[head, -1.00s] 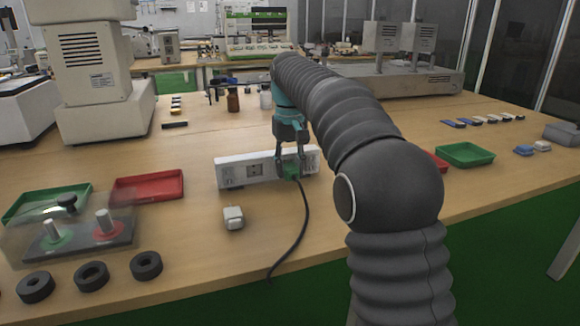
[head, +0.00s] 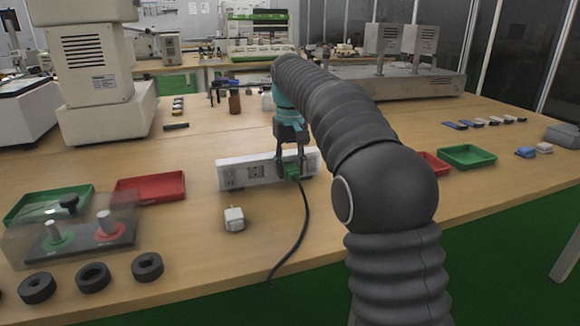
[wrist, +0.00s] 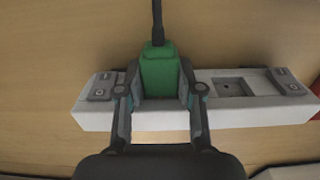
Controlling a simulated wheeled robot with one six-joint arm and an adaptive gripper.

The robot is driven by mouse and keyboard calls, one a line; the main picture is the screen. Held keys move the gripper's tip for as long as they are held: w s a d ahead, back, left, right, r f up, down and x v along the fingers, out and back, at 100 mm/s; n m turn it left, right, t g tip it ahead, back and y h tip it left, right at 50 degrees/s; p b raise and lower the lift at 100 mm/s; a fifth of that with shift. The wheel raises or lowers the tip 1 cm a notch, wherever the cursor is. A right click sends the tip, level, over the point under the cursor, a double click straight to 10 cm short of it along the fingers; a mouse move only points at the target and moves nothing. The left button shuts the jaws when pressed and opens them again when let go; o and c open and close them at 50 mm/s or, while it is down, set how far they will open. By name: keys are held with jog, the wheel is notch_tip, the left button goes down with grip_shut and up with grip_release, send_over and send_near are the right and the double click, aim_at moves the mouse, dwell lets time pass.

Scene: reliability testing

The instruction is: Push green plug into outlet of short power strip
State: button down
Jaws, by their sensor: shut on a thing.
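The green plug (head: 291,172) is between the fingers of my gripper (head: 291,166), which is shut on it, at the front face of the white power strip (head: 236,174). In the wrist view the green plug (wrist: 159,72) sits between both fingers of my gripper (wrist: 160,95), over the middle of the power strip (wrist: 245,112). One square outlet is uncovered to the right of the plug there, with a switch at each end of the strip. Fingers and plug hide the contact, so I cannot tell how deep the plug sits. Its black cord (head: 302,225) runs to the table's front edge.
A white cube-like adapter (head: 234,218) lies in front of the strip. Red (head: 150,187) and green (head: 48,204) trays, a clear-covered fixture (head: 80,240) and several black rings (head: 92,277) are at left. Another green tray (head: 467,156) is at right.

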jog(key=shift+w+a, duration=0.15)
jog(key=shift+w, duration=0.3)
dwell(0.6)
